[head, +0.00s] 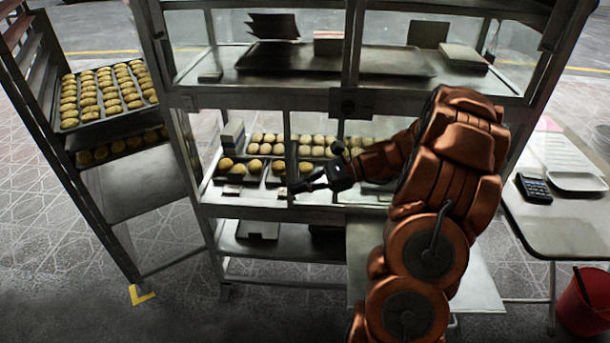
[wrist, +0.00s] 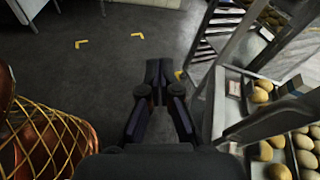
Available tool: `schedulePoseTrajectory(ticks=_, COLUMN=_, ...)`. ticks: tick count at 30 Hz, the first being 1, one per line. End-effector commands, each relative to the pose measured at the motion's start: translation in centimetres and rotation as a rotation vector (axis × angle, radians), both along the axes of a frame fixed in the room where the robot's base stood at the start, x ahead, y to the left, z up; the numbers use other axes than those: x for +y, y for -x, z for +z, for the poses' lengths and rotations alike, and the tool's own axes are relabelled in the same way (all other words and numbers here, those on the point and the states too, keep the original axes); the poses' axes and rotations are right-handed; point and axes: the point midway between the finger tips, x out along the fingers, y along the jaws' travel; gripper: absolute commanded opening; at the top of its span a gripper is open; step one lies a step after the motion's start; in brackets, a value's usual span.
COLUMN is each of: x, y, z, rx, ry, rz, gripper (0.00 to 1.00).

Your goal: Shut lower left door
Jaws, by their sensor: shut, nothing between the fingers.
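The glass-fronted display cabinet (head: 265,101) stands ahead, with trays of buns in its lower compartment. A thin upright edge (head: 288,150) crosses the left half of this compartment. It looks like the edge of the lower left door, but the glass is hard to make out. Left of it the buns show plainly, and I cannot tell how far the door stands open. My gripper (head: 305,184) is in front of the compartment, close to the lower end of that edge. Whether they touch is unclear. In the wrist view my gripper (wrist: 159,75) is shut and empty, with floor beyond its tips.
A rack (head: 125,200) with trays of buns (head: 105,92) stands on the left. On the right are a table (head: 550,230) with a calculator (head: 533,188) and a red bucket (head: 583,303). Yellow floor marks (wrist: 138,36) lie on open floor beyond my gripper in the wrist view.

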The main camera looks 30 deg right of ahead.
Motion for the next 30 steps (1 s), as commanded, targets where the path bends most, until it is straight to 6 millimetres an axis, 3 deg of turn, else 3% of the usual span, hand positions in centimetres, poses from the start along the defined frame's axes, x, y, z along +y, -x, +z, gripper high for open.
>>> schedulePoseTrajectory(ticks=3, x=-5.1, y=-0.8, z=-2.2, rx=0.013, ry=-0.101, rz=-0.141, gripper=0.00)
schedulePoseTrajectory(ticks=9, x=-12.7, y=-0.9, z=-4.7, rx=0.014, ry=-0.236, rz=-0.335, gripper=0.00)
schedulePoseTrajectory(ticks=15, x=-16.8, y=-0.3, z=-6.2, rx=0.009, ry=-0.310, rz=-0.437, gripper=0.00)
schedulePoseTrajectory(ticks=20, x=-17.4, y=-0.4, z=-6.3, rx=0.007, ry=-0.324, rz=-0.457, gripper=0.00)
schedulePoseTrajectory(ticks=30, x=-14.1, y=-4.1, z=-6.3, rx=0.011, ry=-0.324, rz=-0.454, gripper=0.00)
